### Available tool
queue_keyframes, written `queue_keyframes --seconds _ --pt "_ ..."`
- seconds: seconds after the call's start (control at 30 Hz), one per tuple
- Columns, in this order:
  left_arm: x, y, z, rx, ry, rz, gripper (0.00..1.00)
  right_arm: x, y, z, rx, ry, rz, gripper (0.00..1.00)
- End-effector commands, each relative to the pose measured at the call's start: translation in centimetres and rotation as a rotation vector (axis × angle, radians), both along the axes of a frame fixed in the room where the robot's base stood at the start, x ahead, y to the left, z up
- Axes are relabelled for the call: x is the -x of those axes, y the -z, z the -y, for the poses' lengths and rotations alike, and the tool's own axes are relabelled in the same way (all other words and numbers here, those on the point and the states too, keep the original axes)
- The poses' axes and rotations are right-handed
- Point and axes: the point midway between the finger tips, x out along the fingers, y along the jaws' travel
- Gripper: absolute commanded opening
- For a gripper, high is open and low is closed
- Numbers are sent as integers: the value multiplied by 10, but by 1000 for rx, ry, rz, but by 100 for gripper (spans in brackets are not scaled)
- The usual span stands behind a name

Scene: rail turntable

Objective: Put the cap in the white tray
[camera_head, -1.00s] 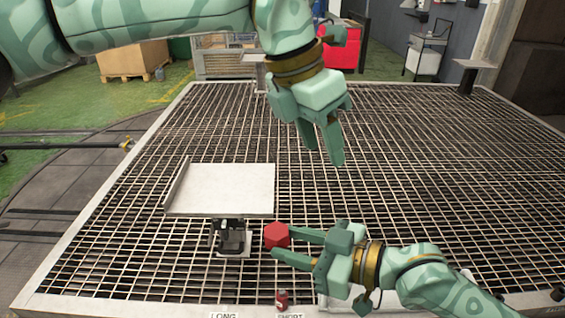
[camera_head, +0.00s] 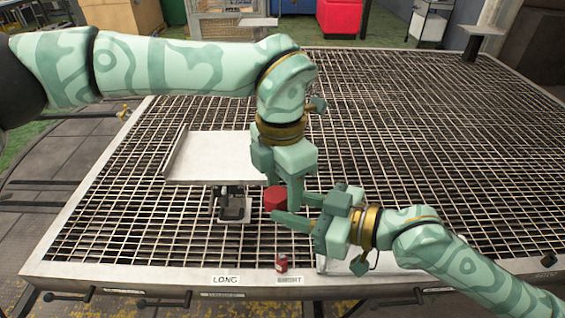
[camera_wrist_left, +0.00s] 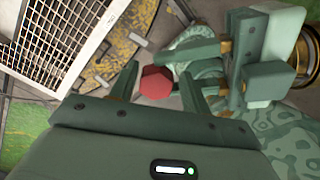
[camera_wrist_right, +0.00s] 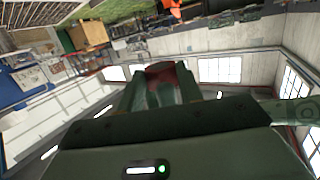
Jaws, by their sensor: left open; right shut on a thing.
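The red faceted cap (camera_head: 275,199) is held above the grating, just right of the white tray. My right gripper (camera_head: 291,209) is shut on it, coming from the right. The cap also shows dark red at the fingertips in the right wrist view (camera_wrist_right: 163,69). My left gripper (camera_head: 286,192) is open and points down at the cap from above. In the left wrist view the cap (camera_wrist_left: 155,86) lies between the open left fingers; whether they touch it I cannot tell. The flat white tray (camera_head: 212,155), with a raised left edge, is empty.
The tray sits on a black support (camera_head: 232,206) over the grating table (camera_head: 430,130). A small red can-like object (camera_head: 281,263) stands at the front edge by the LONG (camera_head: 225,279) and SHORT labels. The grating at right and back is mostly clear.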

Motion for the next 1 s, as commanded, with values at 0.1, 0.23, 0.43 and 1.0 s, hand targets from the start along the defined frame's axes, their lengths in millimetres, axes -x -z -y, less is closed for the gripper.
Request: queue_keyframes --seconds 0.1,0.23,0.43,1.0 --pt "0 6 1 1 1 1 47 0 0 0 0 0 0 14" --pt "0 7 1 2 0 1 47 0 0 0 0 0 0 14" --pt "1 7 1 1 0 0 28 0 0 0 0 0 0 14" --pt "0 6 1 1 0 0 10 1 -1 3 1 1 1 61"
